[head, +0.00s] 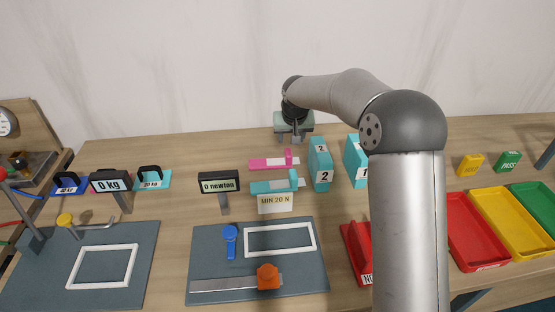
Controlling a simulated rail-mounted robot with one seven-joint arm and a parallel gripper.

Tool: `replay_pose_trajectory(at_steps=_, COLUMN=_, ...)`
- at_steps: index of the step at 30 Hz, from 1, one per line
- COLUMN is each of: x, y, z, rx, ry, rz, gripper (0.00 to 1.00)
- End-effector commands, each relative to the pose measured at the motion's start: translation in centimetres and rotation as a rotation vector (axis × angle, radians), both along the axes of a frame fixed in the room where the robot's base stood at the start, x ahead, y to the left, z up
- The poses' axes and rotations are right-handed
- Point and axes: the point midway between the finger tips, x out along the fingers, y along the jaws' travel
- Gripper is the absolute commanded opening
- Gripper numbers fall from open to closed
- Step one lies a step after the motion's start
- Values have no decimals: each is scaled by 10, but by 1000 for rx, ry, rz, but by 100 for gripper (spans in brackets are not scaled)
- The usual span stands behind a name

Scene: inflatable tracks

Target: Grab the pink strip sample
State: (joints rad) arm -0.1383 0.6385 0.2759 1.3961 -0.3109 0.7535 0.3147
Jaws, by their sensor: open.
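A pink strip sample (270,163) lies flat on the wooden table, behind the "MIN 20 N" sign and near the "0 newton" display. It has a small raised pink piece at its right end. My gripper (294,139) is above the back of the table, behind and slightly right of the pink strip, pointing down. It is apart from the strip, and nothing shows between its fingers. A turquoise strip (274,187) of similar shape lies just in front of the pink one.
Turquoise blocks marked 2 (320,165) and 1 (356,160) stand right of the strips. The "0 newton" display (219,182) stands to their left, with the "MIN 20 N" sign (275,203) in front. Red (476,232) and yellow (510,222) trays are at right. Bare table lies left of the strip.

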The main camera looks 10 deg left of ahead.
Motion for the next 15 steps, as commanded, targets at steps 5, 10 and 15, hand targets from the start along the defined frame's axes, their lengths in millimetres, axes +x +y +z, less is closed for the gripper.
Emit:
replay_pose_trajectory(at_steps=5, x=14, y=3, z=-35, rx=-2, ry=4, rz=1, gripper=47)
replay_pose_trajectory(at_steps=10, x=24, y=4, z=-56, rx=-1, ry=0, rz=-1, gripper=47)
replay_pose_trajectory(at_steps=15, x=28, y=5, z=-65, rx=-1, ry=0, rz=0, gripper=47)
